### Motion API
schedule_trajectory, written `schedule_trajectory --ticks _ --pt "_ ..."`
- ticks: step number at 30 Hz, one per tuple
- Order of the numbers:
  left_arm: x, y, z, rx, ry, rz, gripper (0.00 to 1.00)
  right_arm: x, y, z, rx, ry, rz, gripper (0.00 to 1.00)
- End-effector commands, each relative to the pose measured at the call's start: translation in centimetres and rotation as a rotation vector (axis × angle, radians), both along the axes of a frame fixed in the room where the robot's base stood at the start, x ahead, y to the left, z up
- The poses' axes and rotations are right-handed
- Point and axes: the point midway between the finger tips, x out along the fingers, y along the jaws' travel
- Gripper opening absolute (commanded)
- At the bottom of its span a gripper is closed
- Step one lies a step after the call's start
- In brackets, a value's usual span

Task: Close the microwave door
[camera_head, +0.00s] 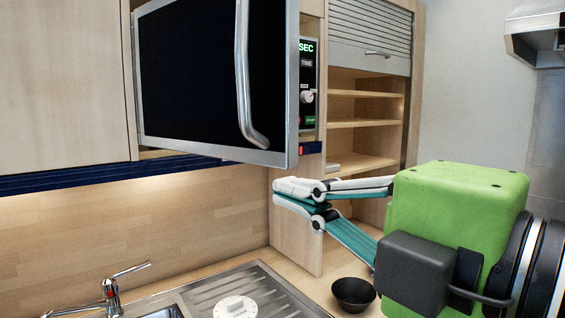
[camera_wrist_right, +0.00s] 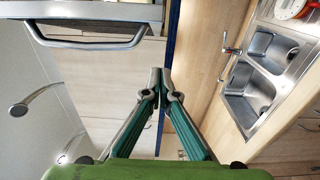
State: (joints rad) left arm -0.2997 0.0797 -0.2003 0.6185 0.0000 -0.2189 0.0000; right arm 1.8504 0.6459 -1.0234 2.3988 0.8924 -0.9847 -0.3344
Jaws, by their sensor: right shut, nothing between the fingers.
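The microwave door (camera_head: 190,80) is dark glass in a steel frame with a long curved handle (camera_head: 243,80). It stands ajar, its right edge out in front of the control panel (camera_head: 307,85). My right gripper (camera_head: 276,190) is shut and empty, below the door's lower right corner and apart from it in the picture. In the right wrist view, my right gripper's fingertips (camera_wrist_right: 160,76) meet, and the door handle (camera_wrist_right: 90,42) shows at the upper left. The microwave's inside is hidden behind the door. My left gripper is not in view.
An open shelf cabinet (camera_head: 365,130) stands to the right of the microwave. Below are a sink drainer (camera_head: 270,285), a tap (camera_head: 112,292) and a black bowl (camera_head: 353,294). A wooden side panel (camera_head: 295,235) stands behind my right gripper.

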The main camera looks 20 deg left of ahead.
Motion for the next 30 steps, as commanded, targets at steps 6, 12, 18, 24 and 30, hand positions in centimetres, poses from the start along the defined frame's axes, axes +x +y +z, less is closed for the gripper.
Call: schedule_trajectory --ticks 6,12,18,24,30 --pt "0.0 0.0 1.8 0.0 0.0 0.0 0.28 2.7 4.1 0.3 -0.001 0.004 0.002 0.0" --pt "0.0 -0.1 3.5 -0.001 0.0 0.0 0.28 5.7 5.2 0.5 0.002 0.005 -0.007 0.0" --pt "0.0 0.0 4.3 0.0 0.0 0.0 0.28 7.5 4.5 0.2 0.002 0.002 -0.003 0.0" --pt "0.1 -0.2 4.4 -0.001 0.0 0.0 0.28 7.9 4.3 0.1 0.002 0.001 -0.001 0.0" --pt "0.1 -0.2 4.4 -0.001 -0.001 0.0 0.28 7.8 4.3 0.1 0.002 0.001 -0.001 0.0"
